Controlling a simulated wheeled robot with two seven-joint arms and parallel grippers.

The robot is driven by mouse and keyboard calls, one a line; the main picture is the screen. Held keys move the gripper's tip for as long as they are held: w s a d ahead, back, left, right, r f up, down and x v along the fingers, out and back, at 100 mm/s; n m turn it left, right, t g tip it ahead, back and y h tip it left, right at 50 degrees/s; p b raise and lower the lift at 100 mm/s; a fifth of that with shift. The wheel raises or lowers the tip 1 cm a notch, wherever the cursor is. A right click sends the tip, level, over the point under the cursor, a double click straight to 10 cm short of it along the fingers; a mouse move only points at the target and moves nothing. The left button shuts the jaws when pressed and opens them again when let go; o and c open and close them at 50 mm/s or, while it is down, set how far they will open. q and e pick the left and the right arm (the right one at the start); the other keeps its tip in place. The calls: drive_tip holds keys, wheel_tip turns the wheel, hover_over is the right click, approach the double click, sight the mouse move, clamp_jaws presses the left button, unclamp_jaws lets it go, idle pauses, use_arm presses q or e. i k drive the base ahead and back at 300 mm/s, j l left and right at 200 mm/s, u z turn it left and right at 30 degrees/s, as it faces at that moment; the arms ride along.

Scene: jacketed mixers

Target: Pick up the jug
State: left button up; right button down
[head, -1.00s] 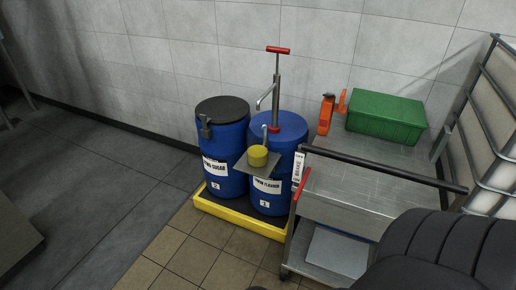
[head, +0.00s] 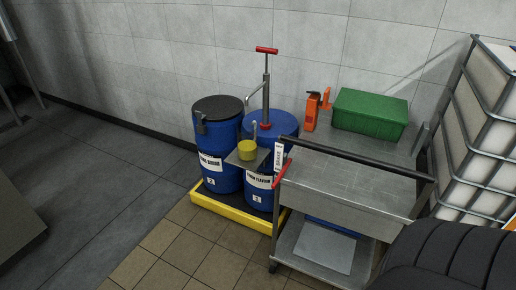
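A small yellow vessel (head: 247,151), which looks like the jug, stands upright on a grey plate (head: 240,163) in front of the blue drum with the pump. A thin metal rod rises by its rim; I cannot tell whether it belongs to the vessel. The hand pump (head: 266,90) with a red handle stands on that drum (head: 284,124), its spout pointing down to the left above the vessel. Neither of my grippers is in view.
A second blue drum (head: 219,135) with a black lid shares the yellow spill tray (head: 235,214). A caged white tank (head: 487,135) is beyond.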

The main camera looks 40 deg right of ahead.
sight(249, 139)
drive_tip(key=k+z, duration=0.15)
drive_tip(key=z, duration=1.15)
